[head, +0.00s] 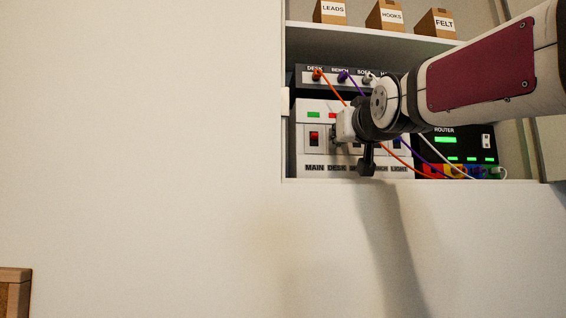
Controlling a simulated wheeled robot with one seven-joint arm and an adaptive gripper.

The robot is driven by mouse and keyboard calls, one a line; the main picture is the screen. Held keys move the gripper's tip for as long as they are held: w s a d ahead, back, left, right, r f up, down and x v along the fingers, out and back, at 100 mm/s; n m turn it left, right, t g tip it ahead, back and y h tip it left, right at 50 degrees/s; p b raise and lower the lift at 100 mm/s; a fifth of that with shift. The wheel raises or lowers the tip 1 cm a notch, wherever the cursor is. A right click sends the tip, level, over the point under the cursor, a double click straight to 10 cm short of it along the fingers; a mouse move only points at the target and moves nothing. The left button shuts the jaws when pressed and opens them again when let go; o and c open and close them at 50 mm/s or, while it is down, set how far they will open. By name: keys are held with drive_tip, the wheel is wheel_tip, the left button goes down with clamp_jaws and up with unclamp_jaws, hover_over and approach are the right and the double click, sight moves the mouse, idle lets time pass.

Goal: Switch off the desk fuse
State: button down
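The white fuse box (303,155) stands in the wall recess. Its lower labels read MAIN and DESK at the left, partly hidden ones in the middle, and LIGHT at the right. The MAIN switch (314,138) is a red rocker in a dark frame, with a green light (313,115) above it. Above the DESK label (337,168), part of a red light (332,115) shows. The desk switch is mostly hidden behind my gripper (350,150). My gripper is in front of the box, close to the desk column; contact and finger opening cannot be made out.
Above the box is a panel with coloured plugs (317,75); orange, purple and white cables run down rightward to the black router (458,143). A shelf above holds cardboard boxes (387,17). Blank wall (140,150) fills the left; a wooden piece (14,275) shows lower left.

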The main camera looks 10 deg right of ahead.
drive_tip(key=shift+w+f+t+b, duration=0.1)
drive_tip(key=shift+f+t+b, duration=0.35)
drive_tip(key=shift+b, duration=1.1)
drive_tip(key=shift+r, duration=0.2)
drive_tip(key=c, duration=1.6)
unclamp_jaws()
drive_tip(key=shift+t, duration=0.25)
drive_tip(key=v, duration=1.2)
